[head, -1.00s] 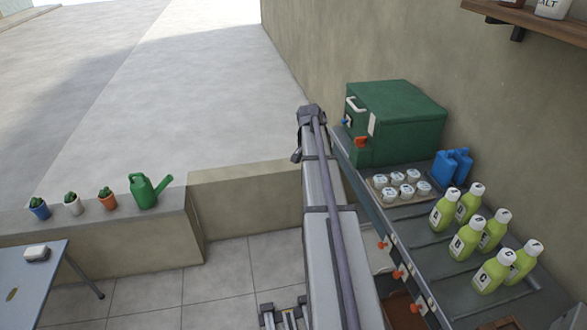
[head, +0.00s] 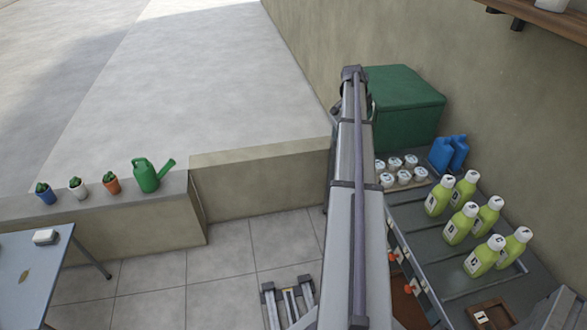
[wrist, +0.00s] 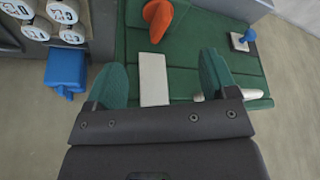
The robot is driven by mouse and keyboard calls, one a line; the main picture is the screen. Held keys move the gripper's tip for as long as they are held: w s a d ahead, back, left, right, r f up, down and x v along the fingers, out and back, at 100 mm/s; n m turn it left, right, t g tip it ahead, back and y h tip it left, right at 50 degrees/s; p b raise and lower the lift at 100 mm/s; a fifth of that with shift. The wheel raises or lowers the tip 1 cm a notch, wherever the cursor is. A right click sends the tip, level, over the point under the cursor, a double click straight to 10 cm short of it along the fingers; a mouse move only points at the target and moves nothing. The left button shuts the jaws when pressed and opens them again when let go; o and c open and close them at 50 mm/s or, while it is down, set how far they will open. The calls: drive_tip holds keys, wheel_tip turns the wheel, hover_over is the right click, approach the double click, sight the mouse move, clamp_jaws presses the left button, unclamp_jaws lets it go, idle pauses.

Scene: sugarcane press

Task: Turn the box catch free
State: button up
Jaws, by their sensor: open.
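The green box (head: 408,105) stands at the back end of the counter against the wall. In the wrist view the green box (wrist: 190,60) fills the middle, with an orange catch-like piece (wrist: 158,18), a white plate (wrist: 153,78) and a small blue-knobbed lever (wrist: 247,36) at the upper right. My gripper (wrist: 161,68) is open over this face. The white plate shows between its fingers, and the orange piece is beyond them. Nothing is held. Part of a white handle (wrist: 235,94) shows beside the right finger.
Several white-lidded jars (head: 402,170) and a blue jug (head: 447,153) stand close to the box. Several green bottles (head: 462,222) stand nearer on the counter (head: 415,215). A watering can (head: 147,176) and small pots line the low wall at left.

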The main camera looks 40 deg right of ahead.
drive_tip(key=b+x, duration=0.4)
drive_tip(key=x, duration=0.1)
drive_tip(key=b+x, duration=0.2)
drive_tip(key=x, duration=0.1)
drive_tip(key=shift+a+f, duration=0.15)
drive_tip(key=shift+f, duration=0.15)
drive_tip(key=d+p+v, duration=0.1)
drive_tip(key=p+v, duration=1.2)
drive_tip(key=a+f+n+b, duration=0.2)
drive_tip(key=a+f+b, duration=0.2)
drive_tip(key=a, duration=0.5)
drive_tip(key=a+f+n+y+b, duration=0.1)
drive_tip(key=a+f+b, duration=0.4)
drive_tip(key=a, duration=0.5)
drive_tip(key=a+f+n+y+b, duration=0.1)
drive_tip(key=a+f+b, duration=0.4)
drive_tip(key=a, duration=0.5)
drive_tip(key=shift+w+n+g, duration=0.4)
drive_tip(key=shift+n, duration=0.5)
